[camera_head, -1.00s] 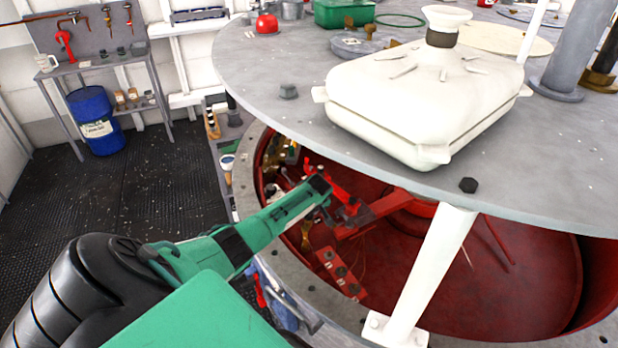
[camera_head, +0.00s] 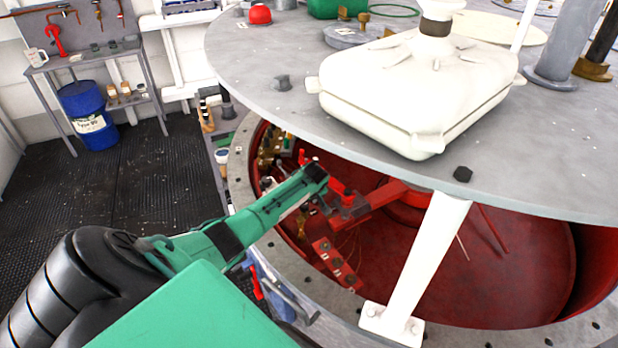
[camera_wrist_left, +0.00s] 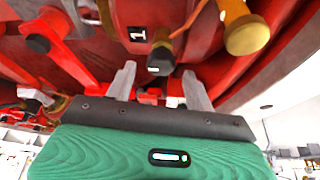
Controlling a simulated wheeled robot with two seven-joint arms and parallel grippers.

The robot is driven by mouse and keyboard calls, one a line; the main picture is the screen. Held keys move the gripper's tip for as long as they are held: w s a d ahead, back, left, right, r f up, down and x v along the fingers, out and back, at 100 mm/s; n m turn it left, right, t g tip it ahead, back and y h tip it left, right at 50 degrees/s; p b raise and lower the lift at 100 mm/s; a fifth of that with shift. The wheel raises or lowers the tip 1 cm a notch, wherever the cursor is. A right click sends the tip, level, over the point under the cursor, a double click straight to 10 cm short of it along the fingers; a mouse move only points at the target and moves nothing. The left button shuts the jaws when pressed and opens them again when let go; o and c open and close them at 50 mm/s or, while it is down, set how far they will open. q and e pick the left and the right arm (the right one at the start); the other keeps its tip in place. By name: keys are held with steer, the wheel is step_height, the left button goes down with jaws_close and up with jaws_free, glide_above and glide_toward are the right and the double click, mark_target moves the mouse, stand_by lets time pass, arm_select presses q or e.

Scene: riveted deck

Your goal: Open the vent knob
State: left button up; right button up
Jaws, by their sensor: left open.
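My left gripper (camera_wrist_left: 158,88) is open and empty in the left wrist view, its two grey fingers apart and pointing into the red vessel. A dark knob (camera_wrist_left: 160,61) on a brass stem, beside a label marked 1, sits just beyond and between the fingertips. A round brass knob (camera_wrist_left: 246,35) is to its right. I cannot tell for sure which is the vent knob. In the head view my green left arm reaches through the gap under the grey lid into the red vessel (camera_head: 480,285); its fingertips are hard to make out there. My right gripper is not in view.
The grey lid (camera_head: 270,95) overhangs the opening, with a white canister (camera_head: 410,95) on it. A white post (camera_head: 425,260) stands right of my arm. Red brackets (camera_head: 385,197) cross the vessel. A red lever (camera_wrist_left: 60,45) is left of the fingers.

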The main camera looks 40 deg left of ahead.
arm_select(q)
steer(key=b+v, duration=0.1)
steer(key=v, duration=1)
steer(key=shift+r+b, duration=0.3)
steer(key=shift+b, duration=0.1)
steer(key=shift+s+d, duration=0.1)
